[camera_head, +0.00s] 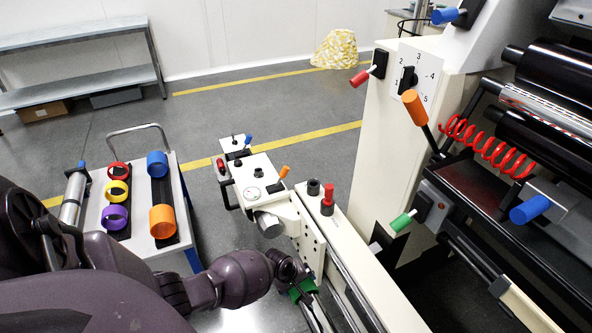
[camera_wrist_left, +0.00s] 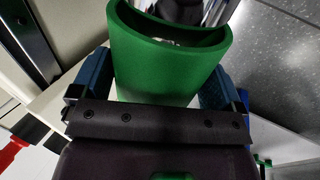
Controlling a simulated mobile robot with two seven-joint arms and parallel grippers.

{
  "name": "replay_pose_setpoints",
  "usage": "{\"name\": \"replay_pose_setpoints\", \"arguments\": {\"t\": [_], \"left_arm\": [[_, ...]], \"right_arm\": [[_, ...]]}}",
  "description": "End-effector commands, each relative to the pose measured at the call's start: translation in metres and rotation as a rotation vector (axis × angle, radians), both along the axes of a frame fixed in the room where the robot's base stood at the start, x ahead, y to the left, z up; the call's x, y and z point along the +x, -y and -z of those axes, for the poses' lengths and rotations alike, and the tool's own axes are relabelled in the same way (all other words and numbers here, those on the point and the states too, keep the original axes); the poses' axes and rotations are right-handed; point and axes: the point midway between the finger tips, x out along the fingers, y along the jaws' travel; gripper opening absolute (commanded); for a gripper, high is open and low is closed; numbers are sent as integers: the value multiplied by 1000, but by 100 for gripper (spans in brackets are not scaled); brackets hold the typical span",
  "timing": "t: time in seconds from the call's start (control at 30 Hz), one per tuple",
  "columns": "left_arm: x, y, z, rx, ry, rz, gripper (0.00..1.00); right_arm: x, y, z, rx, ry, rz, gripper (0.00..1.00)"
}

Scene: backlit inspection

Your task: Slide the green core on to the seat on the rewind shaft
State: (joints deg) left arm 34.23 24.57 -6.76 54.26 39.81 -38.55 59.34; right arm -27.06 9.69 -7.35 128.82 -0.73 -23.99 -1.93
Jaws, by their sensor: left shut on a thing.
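The green core (camera_wrist_left: 165,70) is a smooth hollow cylinder, large in the left wrist view. My left gripper (camera_wrist_left: 155,85) is shut on it, with a blue finger pad on each side. In the head view the green core (camera_head: 303,289) shows only in part at the bottom, beyond my left gripper (camera_head: 298,280). A dark round part (camera_wrist_left: 178,10) shows at the core's open far end. It may be the rewind shaft; I cannot tell whether the core is around it or only in line with it. The seat is not clearly visible. My right gripper is out of view.
A cart (camera_head: 146,243) at left holds red, yellow, purple, blue and orange cores. A cream machine arm with an orange lever (camera_head: 284,172) and a red knob (camera_head: 327,193) stands close by. The large machine (camera_head: 380,150) with levers and rollers fills the right. Open floor lies behind.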

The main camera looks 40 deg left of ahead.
Motion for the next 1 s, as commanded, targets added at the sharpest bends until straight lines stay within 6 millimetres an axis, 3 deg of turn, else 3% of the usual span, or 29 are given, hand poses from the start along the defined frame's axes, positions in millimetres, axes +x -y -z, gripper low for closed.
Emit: {"name": "replay_pose_setpoints", "arguments": {"t": [1.0], "left_arm": [[-8, 23, -1, 0, 2, 0, 65]], "right_arm": [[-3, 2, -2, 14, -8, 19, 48]]}}
